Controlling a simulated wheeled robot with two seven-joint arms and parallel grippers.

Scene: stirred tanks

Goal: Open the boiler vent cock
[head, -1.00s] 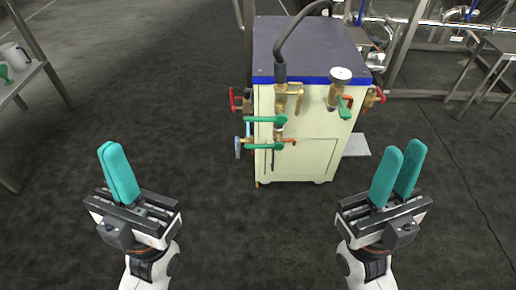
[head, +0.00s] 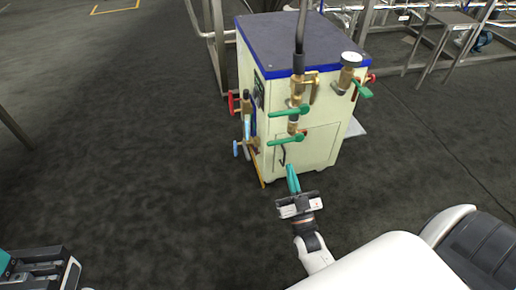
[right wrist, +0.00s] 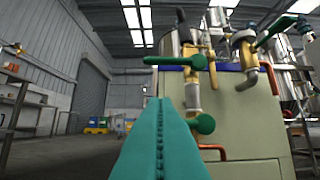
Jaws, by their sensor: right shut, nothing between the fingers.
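The boiler (head: 311,155) is a cream cabinet with a dark top and blue rim, right of centre in the head view. Its front carries brass pipework with an upper green lever (head: 289,111) and a lower green lever (head: 287,138). Another green lever (head: 364,91) sits at the upper right corner. I cannot tell which is the vent cock. My right gripper (head: 292,178) is shut and empty, below the lower green lever and apart from it. Its teal fingers (right wrist: 160,135) are together in the right wrist view. My left gripper (head: 8,265) is partly cut off at the bottom left.
Red handles (head: 232,103) and a blue handle (head: 236,149) stick out at the boiler's left. A black hose (head: 301,30) rises above the pipework. Metal frames and a steel stand (head: 448,19) are behind. The dark floor left of the boiler is clear.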

